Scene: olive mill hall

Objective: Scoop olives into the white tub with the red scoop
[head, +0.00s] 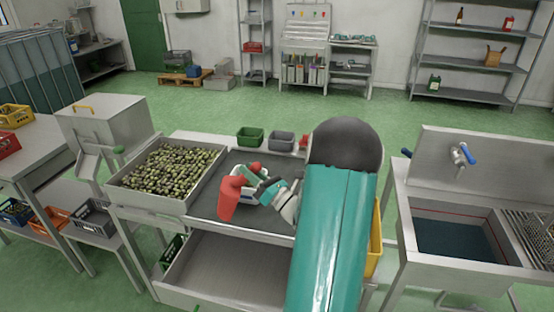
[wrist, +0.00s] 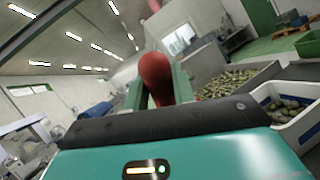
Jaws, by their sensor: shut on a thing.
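My gripper (head: 262,181) is shut on the handle of the red scoop (head: 230,197), above the dark mat of the workbench. In the wrist view the red handle (wrist: 156,76) stands up between the two fingers. The scoop's red body hangs tilted at the left of the gripper; I cannot see inside it. The white tub (wrist: 298,128) shows at the right of the wrist view with some olives in it. In the head view the scoop and gripper mostly hide the tub. A wide metal tray of green and dark olives (head: 168,170) is left of the scoop.
A green bin (head: 250,137) and a grey bin (head: 281,141) stand at the bench's back edge. A steel hopper (head: 105,125) is at the left and a sink (head: 455,235) at the right. Bare mat shows around the scoop. My arm covers the bench's right part.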

